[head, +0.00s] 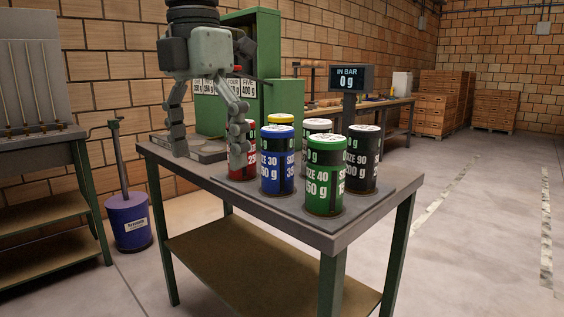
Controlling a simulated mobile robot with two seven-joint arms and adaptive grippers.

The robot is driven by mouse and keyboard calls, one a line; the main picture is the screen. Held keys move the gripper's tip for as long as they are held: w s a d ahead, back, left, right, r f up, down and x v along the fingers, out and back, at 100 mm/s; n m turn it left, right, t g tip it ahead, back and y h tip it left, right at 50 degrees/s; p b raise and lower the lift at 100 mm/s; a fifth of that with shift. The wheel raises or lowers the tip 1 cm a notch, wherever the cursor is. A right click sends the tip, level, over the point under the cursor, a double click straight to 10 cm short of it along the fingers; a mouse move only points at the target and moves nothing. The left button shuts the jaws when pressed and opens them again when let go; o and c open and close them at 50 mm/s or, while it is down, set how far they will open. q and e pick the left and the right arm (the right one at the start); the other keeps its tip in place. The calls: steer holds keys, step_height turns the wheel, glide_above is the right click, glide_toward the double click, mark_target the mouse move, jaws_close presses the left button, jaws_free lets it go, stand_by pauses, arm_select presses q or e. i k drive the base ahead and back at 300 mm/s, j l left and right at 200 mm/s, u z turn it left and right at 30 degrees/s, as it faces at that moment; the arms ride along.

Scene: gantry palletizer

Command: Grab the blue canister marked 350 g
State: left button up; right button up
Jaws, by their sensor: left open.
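The blue canister (274,178) stands upright on the table among other canisters. Nothing is between the fingers. Its right finger overlaps the red canister (250,165) in the picture; I cannot tell whether they touch. The blue canister is apart from the gripper in the picture. My right gripper is out of view.
A green canister (323,190) stands right of the blue one, with a white one (317,125), a black one (369,170) and a yellow-topped one (281,118) around. A display (347,78) reads "IN BAR 0 g".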

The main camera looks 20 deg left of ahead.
mark_target(277, 142)
steer(key=i, duration=0.9)
